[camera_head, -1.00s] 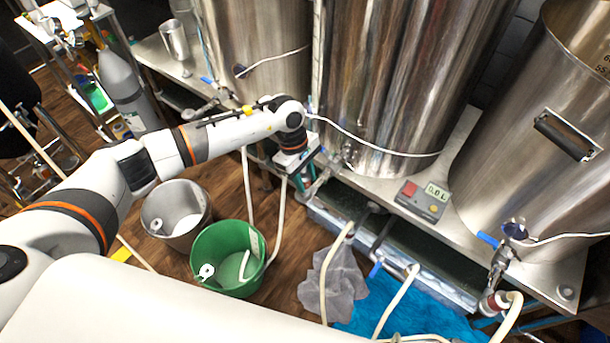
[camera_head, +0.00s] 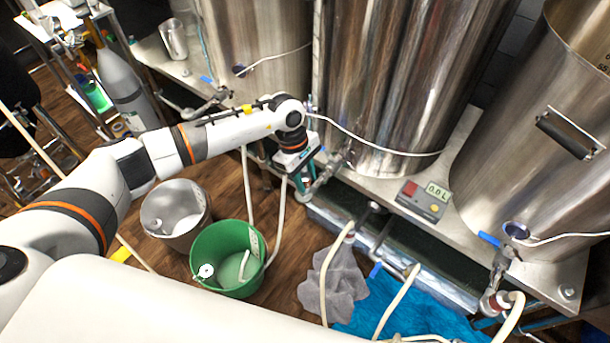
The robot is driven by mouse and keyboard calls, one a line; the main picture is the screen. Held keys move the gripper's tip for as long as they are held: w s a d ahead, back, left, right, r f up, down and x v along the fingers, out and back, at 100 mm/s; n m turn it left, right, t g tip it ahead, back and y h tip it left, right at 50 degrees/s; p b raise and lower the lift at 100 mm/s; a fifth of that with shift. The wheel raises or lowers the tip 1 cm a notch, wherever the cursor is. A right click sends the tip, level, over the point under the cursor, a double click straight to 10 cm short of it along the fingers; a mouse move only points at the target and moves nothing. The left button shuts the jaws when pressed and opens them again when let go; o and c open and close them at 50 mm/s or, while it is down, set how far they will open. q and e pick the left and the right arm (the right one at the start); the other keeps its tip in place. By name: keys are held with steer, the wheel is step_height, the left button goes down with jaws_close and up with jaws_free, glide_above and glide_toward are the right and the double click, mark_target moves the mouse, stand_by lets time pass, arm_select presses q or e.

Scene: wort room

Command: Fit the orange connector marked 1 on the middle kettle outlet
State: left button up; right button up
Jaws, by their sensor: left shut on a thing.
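The middle kettle (camera_head: 405,85) is the large steel vessel at top centre. Its outlet pipe (camera_head: 330,172) shows in part at its lower left edge, beside my left gripper. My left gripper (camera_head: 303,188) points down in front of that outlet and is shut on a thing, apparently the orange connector. The gripper and wrist hide most of that thing, and I cannot read its mark or tell whether it is seated on the outlet. A pale hose (camera_head: 281,225) hangs below the gripper. My right gripper is out of view.
A green bucket (camera_head: 205,252) and a steel pail (camera_head: 180,240) stand on the floor below my arm. A control box (camera_head: 422,200) sits on the kettle bench. A right kettle (camera_head: 540,140) with its own valve, a grey cloth (camera_head: 340,285) and a blue cloth (camera_head: 410,312) are to the right.

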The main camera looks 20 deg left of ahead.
arm_select(q)
steer(key=shift+f+b, duration=0.7)
steer(key=shift+f, duration=0.1)
steer(key=shift+a+f+b, duration=0.15)
steer(key=shift+f+b, duration=0.3)
steer(key=shift+f, duration=0.25)
steer(key=o, duration=1.1)
steer(key=shift+s+a+f+b, duration=0.1)
steer(key=shift+b, duration=0.25)
steer(key=shift+o, duration=0.2)
